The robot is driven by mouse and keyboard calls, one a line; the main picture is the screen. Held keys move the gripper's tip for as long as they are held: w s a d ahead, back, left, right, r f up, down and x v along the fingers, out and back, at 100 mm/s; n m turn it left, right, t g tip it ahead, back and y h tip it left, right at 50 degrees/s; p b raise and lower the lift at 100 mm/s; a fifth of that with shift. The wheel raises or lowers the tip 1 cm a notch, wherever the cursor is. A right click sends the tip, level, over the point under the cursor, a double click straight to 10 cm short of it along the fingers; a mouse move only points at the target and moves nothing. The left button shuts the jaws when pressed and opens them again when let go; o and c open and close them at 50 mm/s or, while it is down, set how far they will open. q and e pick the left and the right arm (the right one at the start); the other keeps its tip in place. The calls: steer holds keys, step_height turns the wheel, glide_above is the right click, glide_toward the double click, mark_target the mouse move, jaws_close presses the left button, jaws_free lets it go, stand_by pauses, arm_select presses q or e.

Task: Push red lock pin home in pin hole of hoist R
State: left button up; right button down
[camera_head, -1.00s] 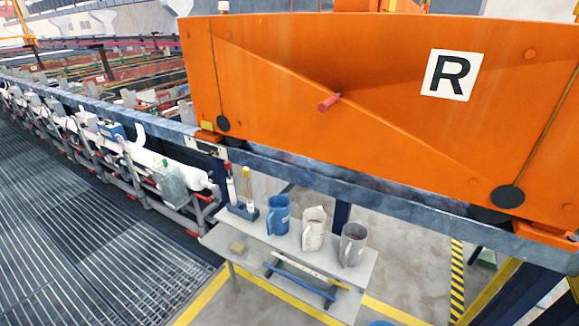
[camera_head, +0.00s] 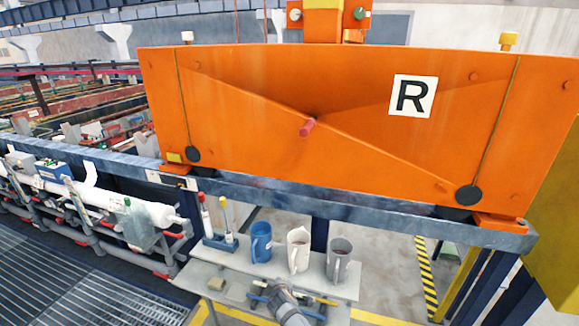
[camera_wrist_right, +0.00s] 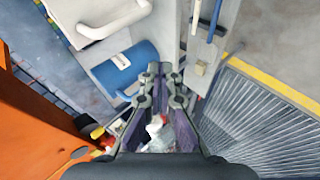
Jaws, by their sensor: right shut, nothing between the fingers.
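The red lock pin (camera_head: 307,128) sticks out from the front face of the orange hoist R (camera_head: 250,150) in the head view. The hoist bears a white label (camera_head: 412,95) with a black R. The pin hole itself is hidden behind the pin, so its depth cannot be told. My right gripper (camera_wrist_right: 160,70) is shut and empty in its wrist view, near the blue jug, with the hoist's orange side (camera_wrist_right: 25,125) at left. The pin does not show clearly there. My left gripper is not in view.
Below the hoist, a table (camera_head: 205,272) holds a blue jug (camera_head: 261,242), a white jug (camera_head: 298,250) and a grey jug (camera_head: 339,260). A steel rail (camera_head: 330,207) runs under the hoist. A grey arm part of mine shows at the bottom. The space before the pin looks clear.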

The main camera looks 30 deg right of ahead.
steer(key=w+d+r+t+h, duration=0.1)
steer(key=w+r, duration=0.2)
steer(key=r, duration=0.4)
steer(key=w+r+t+h, duration=0.1)
steer(key=w+r, duration=0.2)
steer(key=r, duration=0.5)
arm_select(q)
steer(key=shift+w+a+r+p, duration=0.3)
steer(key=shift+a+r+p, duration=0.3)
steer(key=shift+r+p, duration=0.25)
arm_select(e)
steer(key=s+d+r+h, duration=0.1)
steer(key=r+h, duration=0.1)
steer(key=r, duration=0.9)
steer(key=s+d+r+m+h, duration=0.1)
steer(key=s+d+r+h, duration=0.1)
steer(key=r, duration=1)
steer(key=s+d+r+h, duration=0.1)
steer(key=d+r+h, duration=0.1)
steer(key=r, duration=1)
steer(key=shift+s+d+m+t+h, duration=0.25)
steer(key=shift+m+t+h, duration=0.15)
steer(key=shift+h, duration=0.2)
